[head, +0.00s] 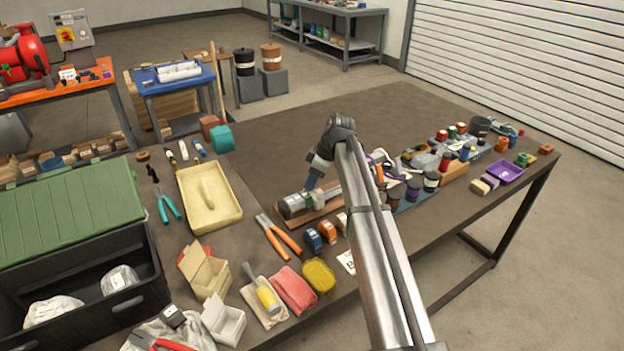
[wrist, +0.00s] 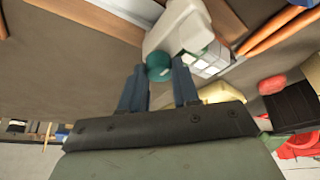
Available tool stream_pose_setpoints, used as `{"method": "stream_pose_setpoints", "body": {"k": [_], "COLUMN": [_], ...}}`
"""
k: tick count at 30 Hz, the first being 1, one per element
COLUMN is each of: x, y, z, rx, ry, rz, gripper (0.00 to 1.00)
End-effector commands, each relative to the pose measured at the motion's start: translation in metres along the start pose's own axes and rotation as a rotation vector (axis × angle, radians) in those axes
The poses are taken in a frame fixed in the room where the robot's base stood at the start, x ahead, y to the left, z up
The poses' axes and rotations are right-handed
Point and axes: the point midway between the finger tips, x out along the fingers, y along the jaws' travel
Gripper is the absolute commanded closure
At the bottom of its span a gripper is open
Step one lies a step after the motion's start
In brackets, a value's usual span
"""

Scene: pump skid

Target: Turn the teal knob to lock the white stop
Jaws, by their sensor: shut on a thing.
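The teal knob (wrist: 159,67) shows in the wrist view between the two blue fingertips of my gripper (wrist: 160,72). My gripper is shut on the knob. A white part (wrist: 183,28), which looks like the white stop, lies right beyond the knob in the wrist view. In the head view my gripper (head: 314,178) points down at a grey cylindrical fitting (head: 293,205) on a wooden board. The knob and stop are too small and partly covered to make out clearly there.
Orange-handled pliers (head: 278,236) and small coloured blocks (head: 320,236) lie close in front of the board. A cream tray (head: 210,218) stands to the left. Jars and many small parts crowd the table to the right of my arm. Bare tabletop lies behind the board.

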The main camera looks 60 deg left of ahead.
Motion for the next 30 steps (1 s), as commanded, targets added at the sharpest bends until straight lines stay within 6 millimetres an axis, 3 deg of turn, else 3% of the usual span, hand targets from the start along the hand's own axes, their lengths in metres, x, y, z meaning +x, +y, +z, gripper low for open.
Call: {"method": "stream_pose_setpoints", "body": {"k": [11, 30], "x": [0.0003, 0.0014], "y": [-0.0025, -0.0057], "z": [0.0003, -0.0018], "rx": [0.136, 0.682], "ry": [0.000, 0.001], "rz": [0.059, 0.285], "gripper": [1.00, 1.00]}}
